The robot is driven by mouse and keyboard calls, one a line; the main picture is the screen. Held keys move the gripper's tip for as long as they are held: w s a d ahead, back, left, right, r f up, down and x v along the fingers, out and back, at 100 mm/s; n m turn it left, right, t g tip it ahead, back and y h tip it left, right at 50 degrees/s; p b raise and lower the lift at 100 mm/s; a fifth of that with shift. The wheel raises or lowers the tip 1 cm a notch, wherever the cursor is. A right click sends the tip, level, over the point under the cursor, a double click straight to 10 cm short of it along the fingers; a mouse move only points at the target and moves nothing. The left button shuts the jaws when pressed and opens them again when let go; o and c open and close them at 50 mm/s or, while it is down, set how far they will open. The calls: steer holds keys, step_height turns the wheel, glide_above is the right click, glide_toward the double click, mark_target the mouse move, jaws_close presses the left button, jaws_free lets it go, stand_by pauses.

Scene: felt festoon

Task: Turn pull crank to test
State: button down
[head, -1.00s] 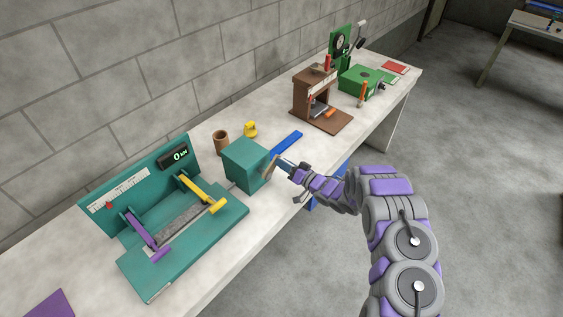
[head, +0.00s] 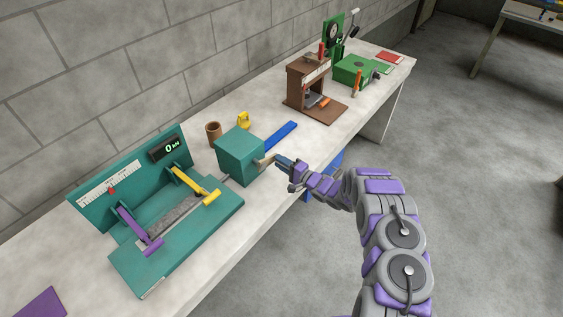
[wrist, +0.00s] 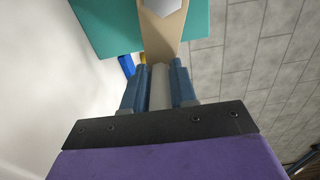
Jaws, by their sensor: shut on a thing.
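The teal test rig (head: 190,245) lies on the bench, with a purple clamp lever (head: 138,228), a yellow clamp lever (head: 197,186) and a grey strip between them. Its display (head: 168,148) reads 0. The teal crank box (head: 240,155) stands at its right end. The tan pull crank (head: 264,161) sticks out from the box's right side; its arm also shows in the wrist view (wrist: 162,35). My gripper (head: 281,161) is shut on the crank's grey handle (wrist: 160,86), which lies between the two blue fingers in the wrist view.
A brown cup (head: 213,135), a yellow object (head: 243,121) and a blue bar (head: 281,136) lie behind the crank box. A brown press (head: 309,85) and a green machine (head: 354,69) stand farther along the bench. The floor (head: 480,200) to the right is clear.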

steer(key=shift+s+f+m+b, duration=0.15)
steer(key=shift+f+m+b, duration=0.1)
steer(key=shift+f+m, duration=0.4)
steer(key=shift+s+f+m+b, duration=0.1)
steer(key=shift+f+m+b, duration=0.2)
steer(key=shift+m, duration=0.65)
steer(key=shift+f, duration=0.1)
steer(key=c, duration=0.9)
jaws_free()
steer(key=shift+w, duration=0.1)
steer(key=v, duration=1.7)
steer(key=shift+s, duration=0.25)
steer(key=shift+d+f, duration=0.1)
steer(key=shift+d, duration=0.05)
